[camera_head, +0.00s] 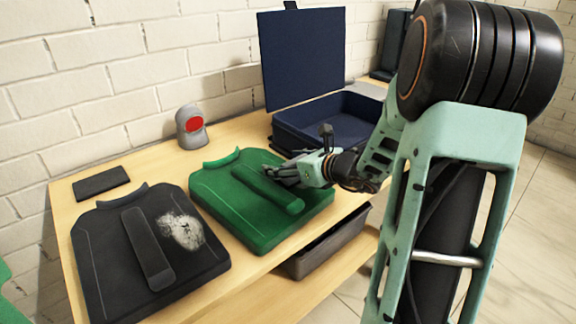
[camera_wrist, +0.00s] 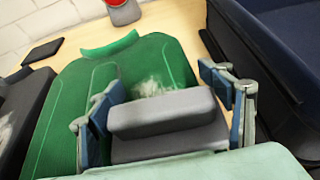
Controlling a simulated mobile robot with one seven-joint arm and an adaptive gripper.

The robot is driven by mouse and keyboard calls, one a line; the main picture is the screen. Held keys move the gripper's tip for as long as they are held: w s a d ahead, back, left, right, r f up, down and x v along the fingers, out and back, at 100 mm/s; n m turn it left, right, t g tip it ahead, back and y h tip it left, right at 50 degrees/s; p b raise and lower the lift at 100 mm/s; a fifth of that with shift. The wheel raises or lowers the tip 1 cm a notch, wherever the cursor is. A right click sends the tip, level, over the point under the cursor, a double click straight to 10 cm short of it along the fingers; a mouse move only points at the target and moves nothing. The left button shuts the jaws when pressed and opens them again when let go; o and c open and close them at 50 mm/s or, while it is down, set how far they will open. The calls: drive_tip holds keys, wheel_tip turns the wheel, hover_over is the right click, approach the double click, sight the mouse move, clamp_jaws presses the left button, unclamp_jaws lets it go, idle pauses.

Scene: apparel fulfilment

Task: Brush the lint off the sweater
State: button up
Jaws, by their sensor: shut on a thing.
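A green folded sweater (camera_head: 240,225) lies on the table, with a long raised fold across its front. Pale lint (camera_wrist: 152,87) shows on it in the wrist view, just beyond the brush. A dark grey folded sweater (camera_head: 100,245) lies to its left, with a large white lint patch (camera_head: 182,230) on its right side. My gripper (camera_head: 277,172) is low over the green sweater. In the wrist view its fingers are shut on a grey block-shaped brush (camera_wrist: 165,113). Whether the brush touches the cloth cannot be told. The brush is hard to make out in the head view.
A grey device with a red face (camera_head: 192,127) stands at the back by the wall. A flat dark pad (camera_head: 101,182) lies at the back left. A navy box (camera_head: 350,122) with a raised lid stands at the right. A grey bin (camera_head: 328,240) sits under the tabletop.

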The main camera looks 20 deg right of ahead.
sight(260, 159)
drive_tip(key=shift+w+a+f+b, duration=0.15)
drive_tip(key=shift+w+a+b, duration=0.45)
drive_tip(key=shift+w, duration=0.95)
drive_tip(key=shift+w+a+f+b, duration=0.3)
drive_tip(key=shift+w+a, duration=0.5)
drive_tip(key=shift+w, duration=0.7)
drive_tip(key=shift+w+a+f+b, duration=0.1)
drive_tip(key=shift+w+a+b, duration=0.5)
drive_tip(key=shift+w, duration=0.95)
drive_tip(key=shift+a, duration=0.1)
drive_tip(key=shift+s, duration=0.1)
